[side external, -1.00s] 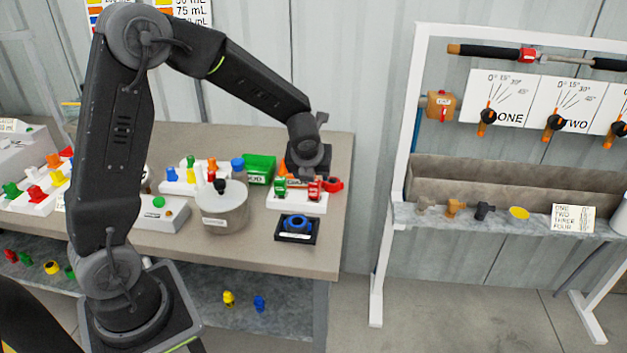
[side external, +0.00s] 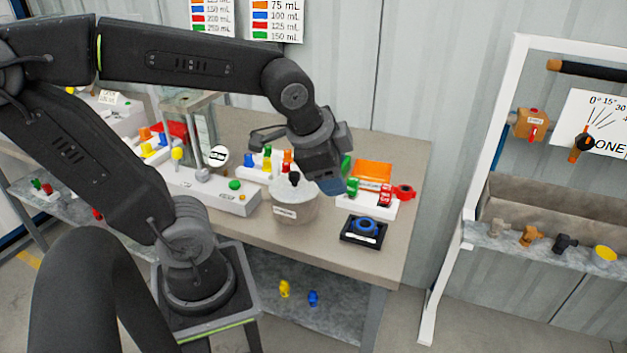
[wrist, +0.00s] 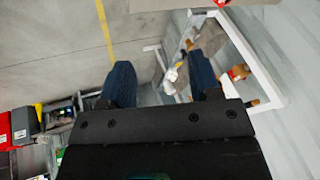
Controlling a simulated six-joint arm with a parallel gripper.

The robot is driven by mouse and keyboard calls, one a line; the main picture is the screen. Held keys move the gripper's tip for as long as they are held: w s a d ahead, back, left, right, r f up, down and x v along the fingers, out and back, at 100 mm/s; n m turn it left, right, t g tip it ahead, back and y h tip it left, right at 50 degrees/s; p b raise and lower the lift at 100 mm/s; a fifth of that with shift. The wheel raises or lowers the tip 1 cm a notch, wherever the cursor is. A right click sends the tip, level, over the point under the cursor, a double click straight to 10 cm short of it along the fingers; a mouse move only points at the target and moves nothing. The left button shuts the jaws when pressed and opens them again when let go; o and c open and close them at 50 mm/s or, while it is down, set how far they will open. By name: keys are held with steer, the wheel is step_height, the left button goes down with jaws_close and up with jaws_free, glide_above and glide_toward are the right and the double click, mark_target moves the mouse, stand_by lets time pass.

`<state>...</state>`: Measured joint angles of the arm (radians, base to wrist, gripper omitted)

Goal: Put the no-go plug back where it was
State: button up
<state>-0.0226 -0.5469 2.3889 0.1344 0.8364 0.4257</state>
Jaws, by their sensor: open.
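A white block (side external: 362,207) on the bench holds an upright green plug (side external: 352,187) and an upright red plug (side external: 385,194). The red one looks like the no-go plug, but its label is too small to read. A red ring (side external: 404,191) is at the block's right end. My gripper (side external: 331,186) is left of the block, above and partly in front of the round grey pot. In the wrist view its two dark blue fingers (wrist: 163,82) are apart with nothing held between them. Floor and rack show beyond them.
A black tray with a blue ring (side external: 365,226) lies in front of the block. The round pot (side external: 296,205) stands left of it, an orange bin (side external: 372,173) behind. A green box (side external: 347,165) is partly hidden by my gripper. The rack (side external: 486,200) stands right, beyond a gap.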

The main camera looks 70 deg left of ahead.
steer(key=s+n, duration=0.1)
steer(key=s+d+n+h, duration=0.1)
steer(key=s+n, duration=0.1)
steer(key=s+d+n, duration=0.1)
steer(key=n, duration=0.1)
steer(key=shift+s+d+r, duration=0.1)
steer(key=shift+s+d, duration=0.1)
steer(key=shift+s, duration=0.15)
